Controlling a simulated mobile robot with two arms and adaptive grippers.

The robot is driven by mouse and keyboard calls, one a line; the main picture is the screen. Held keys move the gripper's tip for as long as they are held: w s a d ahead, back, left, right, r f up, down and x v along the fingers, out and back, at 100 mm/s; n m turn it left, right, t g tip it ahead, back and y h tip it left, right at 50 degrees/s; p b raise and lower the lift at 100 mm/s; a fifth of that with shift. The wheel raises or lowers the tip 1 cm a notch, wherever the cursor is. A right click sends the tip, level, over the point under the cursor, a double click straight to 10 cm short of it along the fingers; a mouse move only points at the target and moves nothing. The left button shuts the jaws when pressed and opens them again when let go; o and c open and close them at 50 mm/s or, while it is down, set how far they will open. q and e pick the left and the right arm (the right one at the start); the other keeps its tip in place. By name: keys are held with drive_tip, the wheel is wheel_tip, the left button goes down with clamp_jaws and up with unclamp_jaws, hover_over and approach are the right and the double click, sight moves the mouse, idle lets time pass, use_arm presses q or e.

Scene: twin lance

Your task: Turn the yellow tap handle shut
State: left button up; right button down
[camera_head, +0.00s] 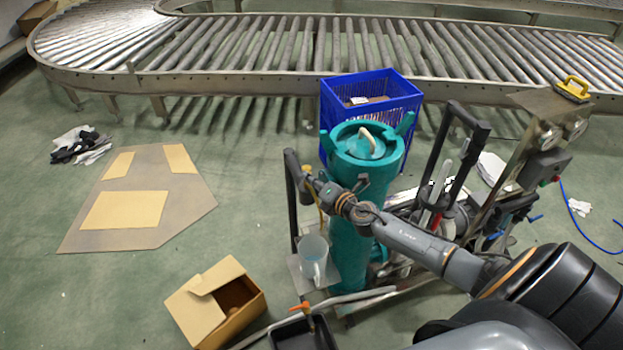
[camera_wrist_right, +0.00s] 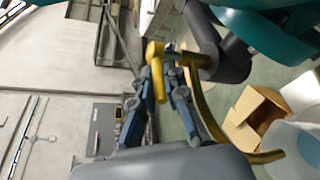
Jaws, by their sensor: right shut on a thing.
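The yellow tap handle (camera_wrist_right: 156,76) shows in the right wrist view between the fingertips of my right gripper (camera_wrist_right: 167,85). The fingers are shut on it. A curved yellow pipe (camera_wrist_right: 207,112) runs beside the fingers and down to the right. In the head view my right gripper (camera_head: 312,180) is at the left side of the teal cylinder (camera_head: 350,245), near a black upright post. There the handle is mostly hidden by the gripper. A clear jug (camera_head: 314,255) stands below on a small plate. My left gripper is not in view.
A blue crate (camera_head: 370,92) stands behind the cylinder. An open cardboard box (camera_head: 215,302) and a black tray (camera_head: 300,334) with an orange-handled part are at the front. A flat board (camera_head: 140,205) lies on the floor at left. A roller conveyor (camera_head: 300,45) crosses the back.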

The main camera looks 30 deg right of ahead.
drive_tip(key=shift+a+r+m+h+p, duration=0.25)
drive_tip(key=shift+m+h+p, duration=0.25)
drive_tip(key=shift+h+p, duration=0.25)
drive_tip(key=shift+w+a+f+m+g+h+b, duration=0.1)
drive_tip(key=shift+w+a+m+g+h+b, duration=0.55)
drive_tip(key=shift+m+g+h+b, duration=2.35)
drive_tip(key=shift+w+a+f+m+g+h+b, duration=0.15)
drive_tip(key=shift+w+m+g+h+b, duration=0.95)
drive_tip(key=shift+m+g+h+b, duration=1.85)
drive_tip(key=shift+w+a+f+m+g+h+b, duration=0.1)
drive_tip(key=shift+w+a+m+g+h+b, duration=0.75)
drive_tip(key=shift+m+b, duration=2.4)
drive_tip(key=shift+d+r+n+g+h+b, duration=0.1)
drive_tip(key=shift+d+n+g+h+b, duration=0.35)
drive_tip(key=shift+n+h+b, duration=0.3)
drive_tip(key=c, duration=1.4)
unclamp_jaws()
